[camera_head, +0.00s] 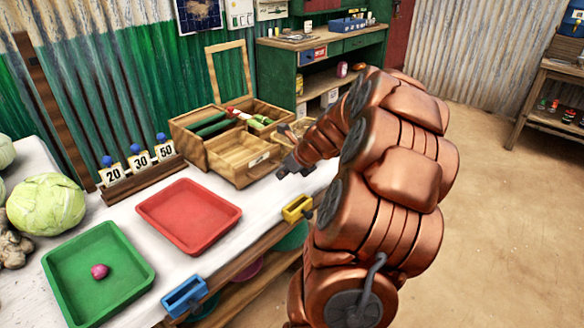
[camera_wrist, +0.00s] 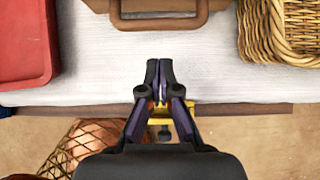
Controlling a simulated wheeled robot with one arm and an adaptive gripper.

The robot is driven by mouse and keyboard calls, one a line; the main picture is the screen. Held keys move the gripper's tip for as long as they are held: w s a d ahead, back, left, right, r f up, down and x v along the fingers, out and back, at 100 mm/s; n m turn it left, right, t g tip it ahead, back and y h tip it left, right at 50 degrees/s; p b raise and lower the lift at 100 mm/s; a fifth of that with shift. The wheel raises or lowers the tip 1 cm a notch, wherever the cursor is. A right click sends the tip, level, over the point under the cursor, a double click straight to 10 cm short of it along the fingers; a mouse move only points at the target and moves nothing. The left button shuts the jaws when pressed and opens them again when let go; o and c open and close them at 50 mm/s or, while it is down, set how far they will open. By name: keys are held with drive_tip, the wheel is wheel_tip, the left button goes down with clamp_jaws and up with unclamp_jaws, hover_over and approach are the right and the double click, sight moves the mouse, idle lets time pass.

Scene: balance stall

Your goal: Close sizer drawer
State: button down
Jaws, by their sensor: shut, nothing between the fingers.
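The wooden sizer box (camera_head: 190,147) stands on the white-topped table, with green cucumbers and other produce in its upper compartments. Its drawer (camera_head: 238,165) sticks out at the front, pulled open. In the wrist view, the drawer's front edge with a brown frame-like handle (camera_wrist: 160,24) shows at the top. My gripper (camera_head: 281,172) is just in front of the drawer, to its right, low over the table. In the wrist view, my gripper's fingertips (camera_wrist: 160,64) are together and empty, pointing at the handle with a gap of white tabletop between.
A red tray (camera_head: 190,215) and a green tray (camera_head: 98,270) with a small onion lie left. A wicker basket (camera_wrist: 280,30) stands right of the drawer. A yellow bracket (camera_head: 298,208) and a blue one (camera_head: 185,296) are on the table's front edge. Number cards (camera_head: 139,162) stand behind.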

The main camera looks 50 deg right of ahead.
drive_tip(key=shift+w+f, duration=0.15)
drive_tip(key=shift+w, duration=0.75)
drive_tip(key=shift+w+f, duration=0.15)
drive_tip(key=shift+w, duration=0.75)
drive_tip(key=shift+d, duration=0.1)
